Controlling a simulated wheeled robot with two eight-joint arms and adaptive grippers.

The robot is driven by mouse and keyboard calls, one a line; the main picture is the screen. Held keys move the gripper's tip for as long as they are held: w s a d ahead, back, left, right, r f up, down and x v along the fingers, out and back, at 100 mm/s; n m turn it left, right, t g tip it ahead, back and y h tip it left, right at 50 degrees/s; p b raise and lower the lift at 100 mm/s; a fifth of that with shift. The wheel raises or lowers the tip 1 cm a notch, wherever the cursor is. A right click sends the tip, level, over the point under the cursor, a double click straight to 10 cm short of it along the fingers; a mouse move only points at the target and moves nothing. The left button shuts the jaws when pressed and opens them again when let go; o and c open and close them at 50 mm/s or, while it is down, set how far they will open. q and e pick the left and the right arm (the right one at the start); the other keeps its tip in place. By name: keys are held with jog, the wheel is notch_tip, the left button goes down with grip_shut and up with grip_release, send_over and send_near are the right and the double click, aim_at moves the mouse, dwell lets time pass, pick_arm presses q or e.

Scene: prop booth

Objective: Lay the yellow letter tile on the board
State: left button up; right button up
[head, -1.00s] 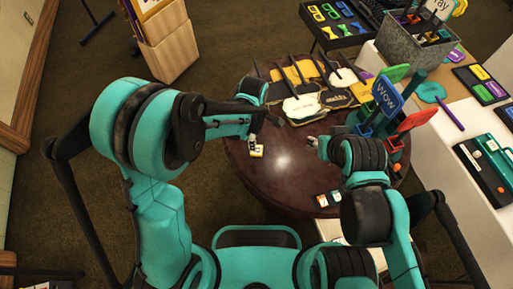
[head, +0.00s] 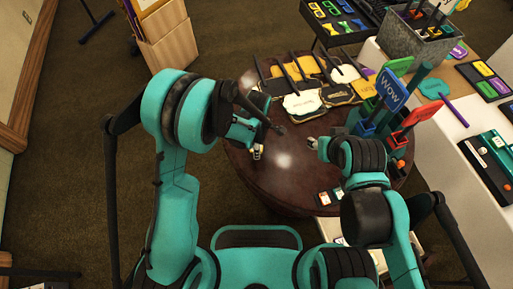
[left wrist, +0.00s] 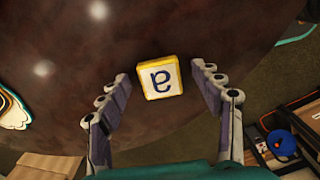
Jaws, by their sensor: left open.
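The yellow letter tile (left wrist: 160,77) lies on the round table, its white face up with an upside-down dark "a". In the left wrist view my left gripper (left wrist: 160,73) is open, its fingertips on either side of the tile and apart from it. In the head view the left gripper (head: 257,152) is over the table's left part and mostly hides the tile. My right gripper (head: 311,143) is near the table's middle; its fingers are too small to read. A small dark strip with letter tiles (head: 328,198), perhaps the board, lies at the table's front right.
Speech-bubble and plaque signs on sticks (head: 305,103) cover the table's back. A holder with a blue "Wow" sign (head: 391,90) stands at its right. The dark table's (head: 275,185) middle front is clear. A white table (head: 445,150) stands at right.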

pick_arm(q)
jog(key=c, duration=1.1)
jog(key=shift+c, duration=0.2)
